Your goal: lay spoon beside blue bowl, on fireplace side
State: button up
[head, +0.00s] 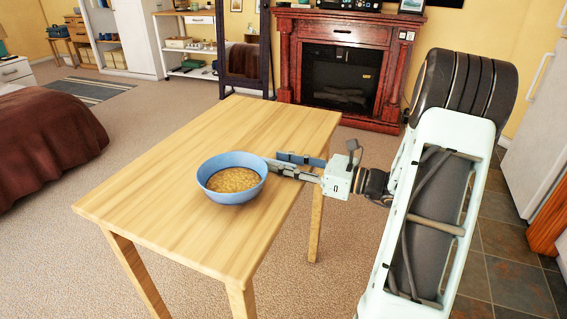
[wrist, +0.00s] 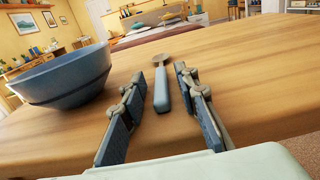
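The blue bowl (head: 232,192), filled with a golden-brown food, stands upright on the wooden table. It is at the left in the wrist view (wrist: 62,78). The spoon (wrist: 162,92), with a blue-grey handle and a tan bowl end, lies on the table to the right of the blue bowl, apart from it. I cannot make it out in the head view. My gripper (head: 275,160) is low over the table, just right of the bowl. Its fingers (wrist: 170,68) are spread on either side of the spoon handle, with visible gaps.
The table (head: 180,150) is otherwise bare, with free room behind and left of the bowl. The red-brown fireplace (head: 342,75) stands beyond the table at the back right. A bed (head: 45,140) is at the left.

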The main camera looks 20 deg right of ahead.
jog(key=p+v, duration=0.2)
jog(key=v, duration=1)
jog(key=shift+r, duration=0.15)
